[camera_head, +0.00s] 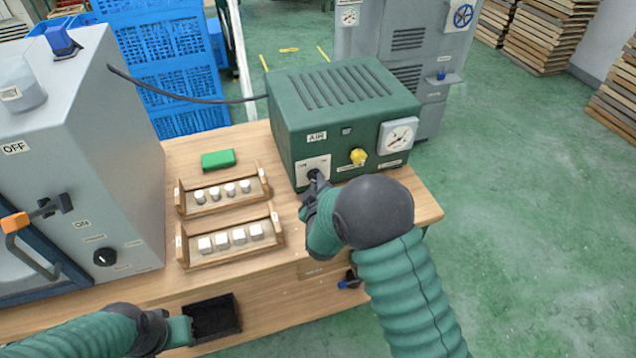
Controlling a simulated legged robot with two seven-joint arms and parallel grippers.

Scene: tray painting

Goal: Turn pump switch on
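The green pump box (345,105) stands on the wooden bench, with an "AIR" label on its front. Its black rotary switch (314,174) sits on a white plate (303,171) at the lower left of that front. My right gripper (311,188) is right at the switch, reaching it from below and in front. Its fingers are dark and small here, so I cannot tell whether they are closed on the knob. My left gripper (178,330) is low at the bench front, beside a black bin, far from the pump; its fingers are unclear.
A yellow knob (358,157) and a white gauge (398,135) are on the pump's front. Two wooden racks (187,210) (187,262) with white pieces and a green block (218,159) lie left of it. A grey cabinet (110,170) fills the left side. A black bin (232,330) is below.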

